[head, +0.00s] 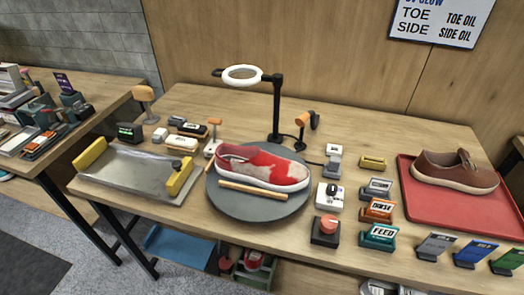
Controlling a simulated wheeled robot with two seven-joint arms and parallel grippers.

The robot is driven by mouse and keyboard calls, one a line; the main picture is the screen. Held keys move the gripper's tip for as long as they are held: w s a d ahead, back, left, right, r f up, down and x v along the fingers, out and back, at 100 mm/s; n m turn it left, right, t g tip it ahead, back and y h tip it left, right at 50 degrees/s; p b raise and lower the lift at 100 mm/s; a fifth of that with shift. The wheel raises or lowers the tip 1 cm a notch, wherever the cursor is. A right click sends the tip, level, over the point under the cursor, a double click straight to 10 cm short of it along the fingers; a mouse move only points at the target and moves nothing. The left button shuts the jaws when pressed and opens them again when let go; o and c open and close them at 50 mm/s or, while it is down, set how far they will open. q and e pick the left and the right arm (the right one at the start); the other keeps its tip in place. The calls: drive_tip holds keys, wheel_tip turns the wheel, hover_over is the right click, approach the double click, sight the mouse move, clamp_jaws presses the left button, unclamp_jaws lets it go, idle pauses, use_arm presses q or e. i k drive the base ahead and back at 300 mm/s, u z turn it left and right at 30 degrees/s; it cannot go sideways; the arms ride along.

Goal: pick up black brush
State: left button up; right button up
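A small dark block that looks like the black brush (193,129) lies on the wooden table, behind a cream block with a dark label (182,144). It is small in the view, so I cannot be sure that it is the brush. A smaller dark-topped piece (177,120) lies just behind it. The red and white sneaker (264,165) stands on a round grey turntable (226,204) to the right, with a wooden stick (253,190) along its near side. Neither of my grippers shows in the head view.
A metal tray (135,173) with yellow end blocks lies left of the turntable. A ring lamp (242,75) stands behind the sneaker. Small labelled blocks and a red mat (432,215) with a brown shoe (455,172) fill the right side.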

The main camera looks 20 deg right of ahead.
sight(200, 133)
drive_tip(key=u, duration=0.55)
drive_tip(key=k, duration=0.65)
drive_tip(key=u, duration=1)
drive_tip(key=i, duration=1.3)
drive_tip(key=z, duration=0.5)
drive_tip(key=i, duration=1.15)
drive_tip(key=z, duration=1.1)
